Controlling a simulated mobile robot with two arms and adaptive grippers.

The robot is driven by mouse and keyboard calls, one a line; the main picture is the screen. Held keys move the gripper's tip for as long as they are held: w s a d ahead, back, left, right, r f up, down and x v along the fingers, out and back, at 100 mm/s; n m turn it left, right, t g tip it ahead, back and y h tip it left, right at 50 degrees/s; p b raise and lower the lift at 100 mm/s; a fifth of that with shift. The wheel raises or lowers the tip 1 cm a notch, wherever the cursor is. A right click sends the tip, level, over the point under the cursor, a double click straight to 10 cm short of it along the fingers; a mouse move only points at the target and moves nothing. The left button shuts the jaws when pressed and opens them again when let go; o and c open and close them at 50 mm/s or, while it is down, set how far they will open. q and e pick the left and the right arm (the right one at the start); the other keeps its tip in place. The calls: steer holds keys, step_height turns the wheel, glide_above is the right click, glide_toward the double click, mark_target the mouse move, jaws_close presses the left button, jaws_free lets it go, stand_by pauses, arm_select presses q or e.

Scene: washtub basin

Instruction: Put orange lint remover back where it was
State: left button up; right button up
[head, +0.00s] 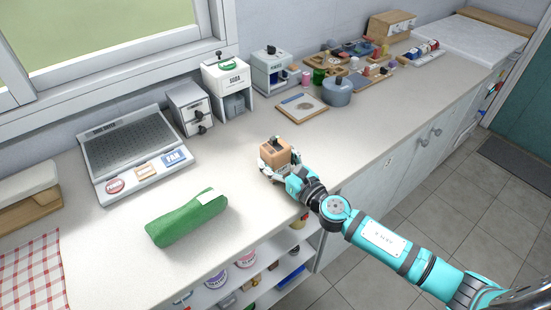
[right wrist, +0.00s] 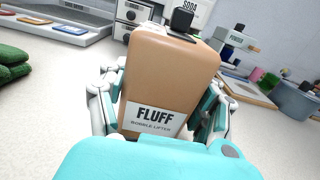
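The orange lint remover (head: 276,152) is a tan-orange block with a black knob on top. In the right wrist view the lint remover (right wrist: 170,72) shows a white label reading "FLUFF bobble lifter". My right gripper (head: 279,162) is closed around it, with white fingers on both sides in the right wrist view (right wrist: 162,108). It is over the counter (head: 240,160), near the front edge. I cannot tell whether its base touches the counter. My left gripper is not in view.
A green bundle (head: 187,218) lies at the left front. A grey tray-like unit (head: 134,148), a drawer box (head: 189,108), a SODA dispenser (head: 228,82) and another dispenser (head: 271,70) line the wall. A blue-grey pot (head: 337,92) stands further right. The counter around the block is clear.

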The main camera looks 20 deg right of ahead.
steer(key=o, duration=0.4)
steer(key=shift+o, duration=0.2)
steer(key=shift+r, duration=0.2)
steer(key=b+v, duration=0.1)
steer(key=v, duration=0.2)
steer(key=b+v, duration=0.1)
steer(key=v, duration=0.3)
steer(key=b+v, duration=0.1)
steer(key=v, duration=0.2)
steer(key=shift+s+d+f, duration=0.1)
steer(key=shift+s+f, duration=0.15)
steer(key=shift+s, duration=0.05)
steer(key=shift+s+d+r, duration=0.2)
steer(key=shift+s+d, duration=0.05)
steer(key=shift+s, duration=0.4)
